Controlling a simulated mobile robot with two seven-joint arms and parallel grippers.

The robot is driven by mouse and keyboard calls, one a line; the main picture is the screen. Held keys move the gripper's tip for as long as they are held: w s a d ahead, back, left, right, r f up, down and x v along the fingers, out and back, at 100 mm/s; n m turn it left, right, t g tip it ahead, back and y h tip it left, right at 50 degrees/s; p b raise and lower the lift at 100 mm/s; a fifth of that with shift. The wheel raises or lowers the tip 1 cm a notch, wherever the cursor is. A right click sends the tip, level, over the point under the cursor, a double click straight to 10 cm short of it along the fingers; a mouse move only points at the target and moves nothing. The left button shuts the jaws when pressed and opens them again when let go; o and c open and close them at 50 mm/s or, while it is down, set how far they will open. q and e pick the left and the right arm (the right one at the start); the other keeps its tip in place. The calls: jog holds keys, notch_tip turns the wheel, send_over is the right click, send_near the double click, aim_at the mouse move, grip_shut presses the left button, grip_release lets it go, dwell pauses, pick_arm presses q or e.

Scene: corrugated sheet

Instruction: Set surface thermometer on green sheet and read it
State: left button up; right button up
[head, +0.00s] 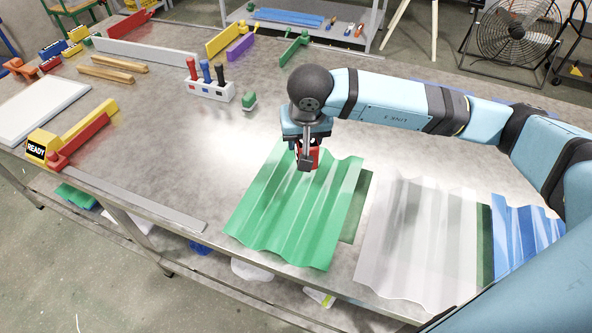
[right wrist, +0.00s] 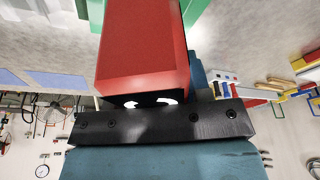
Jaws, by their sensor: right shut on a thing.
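The corrugated green sheet (head: 275,215) lies on the grey workbench near the front edge. My right gripper (head: 307,160) is over its far end, shut on a red thermometer (head: 314,154). In the right wrist view the red thermometer (right wrist: 143,45) fills the upper middle. A dark face with white marks shows at its near end, partly hidden by a black gripper part, and I cannot read it. Bits of the green sheet (right wrist: 92,14) show beyond it. I cannot tell whether the thermometer touches the sheet. My left gripper is not in view.
A clear sheet (head: 415,235) and a blue sheet (head: 525,235) lie to the right. A yellow unit reading READY (head: 45,143) is at left.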

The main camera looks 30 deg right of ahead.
pick_arm(q)
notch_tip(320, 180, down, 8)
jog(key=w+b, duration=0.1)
jog(key=b, duration=0.7)
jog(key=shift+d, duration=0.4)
pick_arm(e)
jog(key=w+d+f+m, duration=0.1)
jog(key=w+f+m, duration=0.1)
jog(key=f, duration=0.4)
jog(key=w+d+f+m+h, duration=0.1)
jog(key=w+f+m, duration=0.2)
jog(key=f, duration=0.4)
jog(key=shift+w+d+f+m+g+h, duration=0.2)
jog(key=shift+d+m+g+h, duration=0.15)
jog(key=shift+m, duration=0.25)
notch_tip(320, 180, down, 7)
jog(key=b, duration=0.5)
jog(key=shift+a+b, duration=0.1)
jog(key=shift+b, duration=0.25)
jog(key=shift+f+b, duration=0.6)
jog(key=shift+f, duration=0.15)
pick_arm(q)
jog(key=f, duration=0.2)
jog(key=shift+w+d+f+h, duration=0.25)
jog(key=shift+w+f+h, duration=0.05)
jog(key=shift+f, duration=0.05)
